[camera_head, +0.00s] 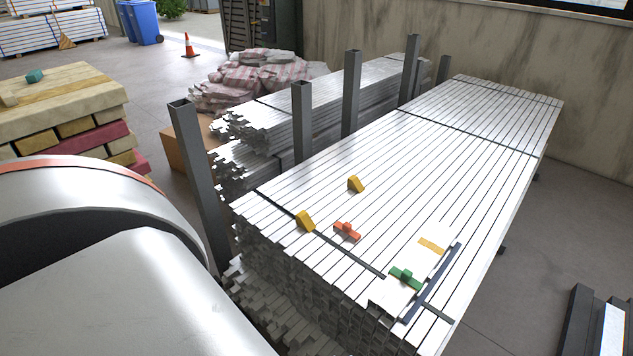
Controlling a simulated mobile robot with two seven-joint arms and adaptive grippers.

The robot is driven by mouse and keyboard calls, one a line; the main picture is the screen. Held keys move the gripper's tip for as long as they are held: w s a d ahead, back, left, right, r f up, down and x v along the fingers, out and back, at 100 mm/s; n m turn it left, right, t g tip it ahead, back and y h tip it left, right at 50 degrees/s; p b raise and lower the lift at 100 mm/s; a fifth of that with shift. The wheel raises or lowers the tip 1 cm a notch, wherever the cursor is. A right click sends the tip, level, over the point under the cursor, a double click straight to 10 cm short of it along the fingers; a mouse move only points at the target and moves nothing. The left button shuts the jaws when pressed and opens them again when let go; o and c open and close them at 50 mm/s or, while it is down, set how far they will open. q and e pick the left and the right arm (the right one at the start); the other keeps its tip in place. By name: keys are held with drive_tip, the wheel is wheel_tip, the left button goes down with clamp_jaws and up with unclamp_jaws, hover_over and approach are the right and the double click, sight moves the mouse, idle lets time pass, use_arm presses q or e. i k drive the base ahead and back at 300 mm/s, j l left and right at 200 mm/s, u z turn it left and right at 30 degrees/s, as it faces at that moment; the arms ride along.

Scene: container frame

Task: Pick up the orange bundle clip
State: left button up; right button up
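The orange bundle clip (346,231) lies on top of the stack of metal bars (420,150), near its front end. It is a small orange-red piece with a raised middle. It sits between a yellow wedge on its left and a green clip on its right. Nothing touches it. A large white and grey arm part of mine fills the lower left of the view. Neither gripper's fingers can be seen.
Two yellow wedges (305,221) and (355,184) and a green clip (405,278) on a pale plate (392,292) lie nearby. Grey upright posts (201,180) line the stack's left side. The bar top farther back is clear.

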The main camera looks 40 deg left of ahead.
sight(346, 227)
drive_tip(key=u, duration=1.2)
